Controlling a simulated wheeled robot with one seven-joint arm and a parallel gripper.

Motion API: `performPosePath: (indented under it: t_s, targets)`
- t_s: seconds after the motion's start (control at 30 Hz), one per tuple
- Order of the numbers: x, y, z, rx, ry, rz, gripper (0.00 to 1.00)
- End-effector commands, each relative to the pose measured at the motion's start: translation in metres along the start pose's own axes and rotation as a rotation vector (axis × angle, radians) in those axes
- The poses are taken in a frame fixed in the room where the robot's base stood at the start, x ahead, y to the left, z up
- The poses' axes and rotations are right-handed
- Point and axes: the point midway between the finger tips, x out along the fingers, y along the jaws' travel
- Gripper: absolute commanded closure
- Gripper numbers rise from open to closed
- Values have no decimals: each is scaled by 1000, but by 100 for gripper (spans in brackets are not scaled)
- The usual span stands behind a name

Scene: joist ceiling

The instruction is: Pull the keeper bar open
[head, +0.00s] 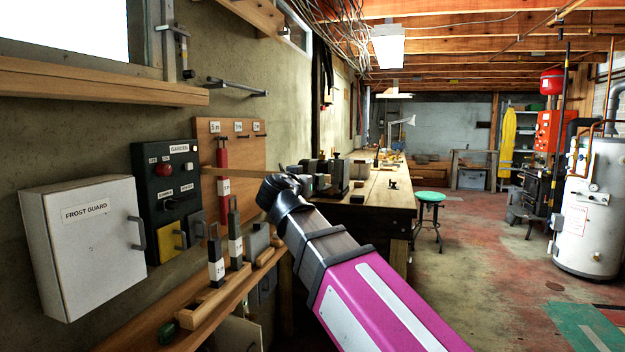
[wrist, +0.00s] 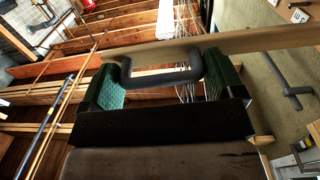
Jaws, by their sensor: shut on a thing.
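The keeper bar (head: 238,173) is a thin pale wooden bar. In the head view it runs level across the front of the wooden wall board, passing before a red labelled tool (head: 222,165), to my gripper (head: 278,186). In the wrist view the bar (wrist: 255,40) crosses the top of the picture. A dark grey bow handle (wrist: 160,75) on it lies between the green-padded fingers of my gripper (wrist: 165,85). My gripper is shut on this handle. In the head view the handle and the bar's right end are hidden behind my gripper.
A wooden shelf (head: 228,295) with upright labelled tools runs below the board. The black control panel (head: 165,195) and white frost guard box (head: 85,245) are on the wall at left. A workbench (head: 375,190) stands beyond my gripper. Open floor (head: 470,245) lies right.

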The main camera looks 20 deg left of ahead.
Motion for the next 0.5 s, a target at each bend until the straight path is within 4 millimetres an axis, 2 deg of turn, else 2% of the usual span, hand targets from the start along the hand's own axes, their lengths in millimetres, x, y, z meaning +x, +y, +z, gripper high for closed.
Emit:
performPosePath:
  t_s: [0.2, 0.5]
  targets:
    - [-15, -4, 1, 2, -5, 44, 56]
    - [-20, -5, 1, 1, -6, 61, 56]
